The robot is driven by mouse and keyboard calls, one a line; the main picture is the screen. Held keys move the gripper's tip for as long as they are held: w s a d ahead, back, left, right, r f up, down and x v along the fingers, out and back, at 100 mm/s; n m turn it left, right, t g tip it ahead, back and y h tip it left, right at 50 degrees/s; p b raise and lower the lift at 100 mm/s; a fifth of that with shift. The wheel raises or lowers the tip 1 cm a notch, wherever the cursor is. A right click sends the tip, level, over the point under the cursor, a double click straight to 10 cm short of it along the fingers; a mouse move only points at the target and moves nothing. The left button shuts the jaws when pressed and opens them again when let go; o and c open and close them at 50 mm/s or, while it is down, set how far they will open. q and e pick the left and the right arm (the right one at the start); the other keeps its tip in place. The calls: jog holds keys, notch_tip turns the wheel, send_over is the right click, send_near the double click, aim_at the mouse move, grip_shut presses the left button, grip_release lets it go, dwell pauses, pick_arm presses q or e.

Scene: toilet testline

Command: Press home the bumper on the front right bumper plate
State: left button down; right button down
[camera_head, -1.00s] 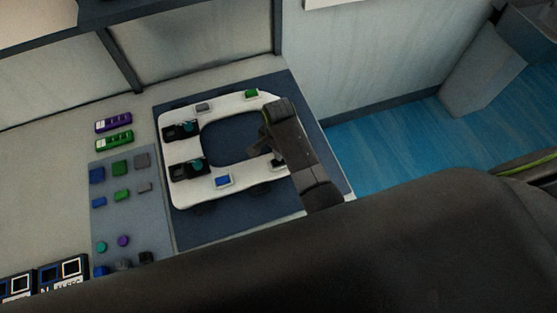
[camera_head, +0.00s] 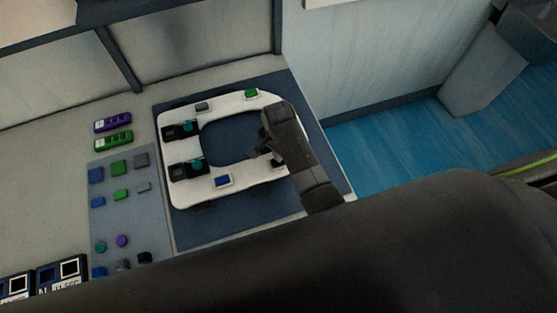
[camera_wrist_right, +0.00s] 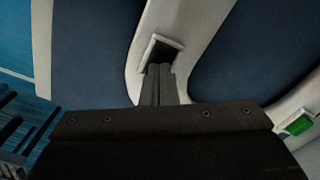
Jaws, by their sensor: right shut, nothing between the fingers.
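The white seat ring (camera_head: 232,188) lies on a dark blue mat. My right gripper (camera_head: 262,154) is over its right side, fingers shut and empty. In the right wrist view my right gripper (camera_wrist_right: 160,70) points at a white-framed bumper plate (camera_wrist_right: 147,52) with a dark bumper (camera_wrist_right: 166,54) in it. The fingertips overlap the near part of the bumper; I cannot tell whether they touch it or how deep it sits. Other plates on the ring hold a green bumper (camera_head: 251,94), a grey one (camera_head: 203,107) and a blue one (camera_head: 223,181). My left gripper is not in view.
Two black hinge-like parts (camera_head: 181,131) sit on the ring's left side. A grey-blue tray (camera_head: 135,222) with several coloured pieces lies left of the mat (camera_head: 210,231). Purple (camera_head: 113,122) and green (camera_head: 114,141) devices lie behind the tray. A wall closes the back.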

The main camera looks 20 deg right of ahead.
jog(key=shift+f, duration=0.45)
dwell(0.5)
notch_tip(320, 180, up, 3)
jog(key=p, duration=0.2)
jog(key=shift+r+p, duration=0.1)
jog(key=shift+p, duration=0.2)
jog(key=shift+r, duration=2.45)
